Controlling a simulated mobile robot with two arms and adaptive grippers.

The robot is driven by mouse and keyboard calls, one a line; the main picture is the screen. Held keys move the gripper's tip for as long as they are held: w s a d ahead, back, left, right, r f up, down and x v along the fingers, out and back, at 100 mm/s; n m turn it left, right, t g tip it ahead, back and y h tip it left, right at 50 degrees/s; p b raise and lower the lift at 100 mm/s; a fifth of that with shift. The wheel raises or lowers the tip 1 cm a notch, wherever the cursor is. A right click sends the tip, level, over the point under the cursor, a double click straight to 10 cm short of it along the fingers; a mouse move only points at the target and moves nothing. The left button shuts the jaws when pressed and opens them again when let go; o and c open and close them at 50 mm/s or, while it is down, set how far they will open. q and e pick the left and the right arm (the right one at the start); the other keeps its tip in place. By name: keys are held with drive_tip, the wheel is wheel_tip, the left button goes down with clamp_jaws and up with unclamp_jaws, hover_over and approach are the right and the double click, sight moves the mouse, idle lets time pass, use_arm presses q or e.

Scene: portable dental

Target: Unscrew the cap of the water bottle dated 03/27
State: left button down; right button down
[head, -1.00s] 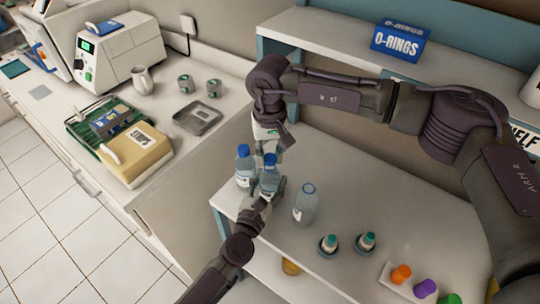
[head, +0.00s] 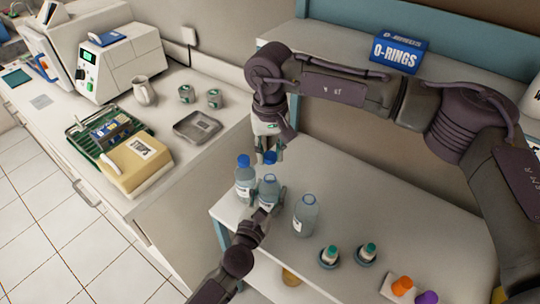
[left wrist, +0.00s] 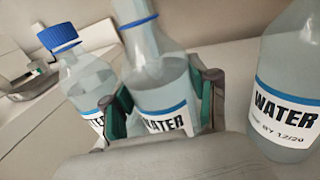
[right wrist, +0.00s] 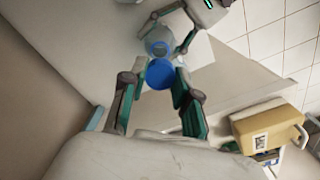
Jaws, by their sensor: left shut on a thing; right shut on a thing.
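The middle water bottle (head: 268,188) stands upright on the white shelf. My left gripper (head: 266,203) is shut around its body; its fingers flank the bottle in the left wrist view (left wrist: 165,100). A WATER label shows there, but its date is hidden. My right gripper (head: 268,148) is shut on a blue cap (head: 269,158) and holds it above this bottle, apart from the neck. In the right wrist view the blue cap (right wrist: 160,74) sits between the fingers, with the bottle (right wrist: 160,42) beyond it.
A blue-capped bottle (head: 245,182) stands close on the left. An uncapped bottle (head: 305,215) stands on the right; its label reads BY 12/20. The shelf behind the bottles is partly clear.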

use_arm(q)
drive_tip(key=shift+c, duration=1.2)
unclamp_jaws()
drive_tip(key=shift+f, duration=0.1)
drive_tip(key=shift+s, duration=0.1)
drive_tip(key=v, duration=1.1)
drive_tip(key=shift+s+a, duration=0.25)
drive_tip(key=shift+s, duration=0.1)
